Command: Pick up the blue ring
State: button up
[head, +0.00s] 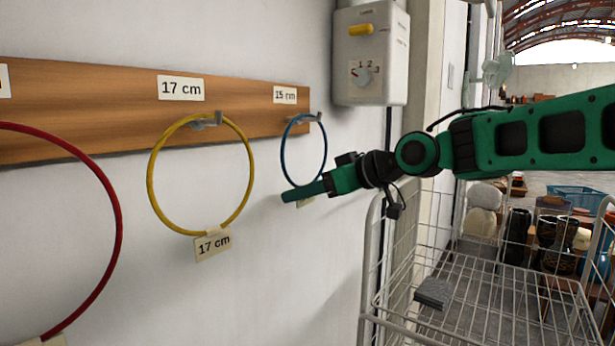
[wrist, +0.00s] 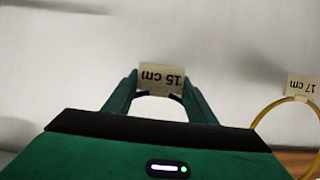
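The blue ring (head: 326,150) hangs from a grey hook under the "15 cm" label at the right end of the wooden board. My gripper (head: 288,196) is at the ring's bottom edge. In the wrist view, turned upside down, the gripper fingers (wrist: 160,80) stand apart, one on each side of the ring's "15 cm" tag (wrist: 161,78). A short dark-blue arc of the ring (wrist: 142,94) shows just below the tag, between the fingers. The head view hides most of the tag behind my gripper, and I cannot tell if the fingers touch it.
The yellow ring (head: 151,180) with its "17 cm" tag hangs to the left, and a red ring (head: 120,225) further left. A grey control box (head: 371,55) is on the wall above right. A wire cart (head: 480,290) stands below my arm.

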jog(key=c, duration=0.4)
jog(key=shift+r, duration=0.1)
notch_tip(320, 180, up, 10)
jog(key=shift+f, duration=0.1)
dwell(0.8)
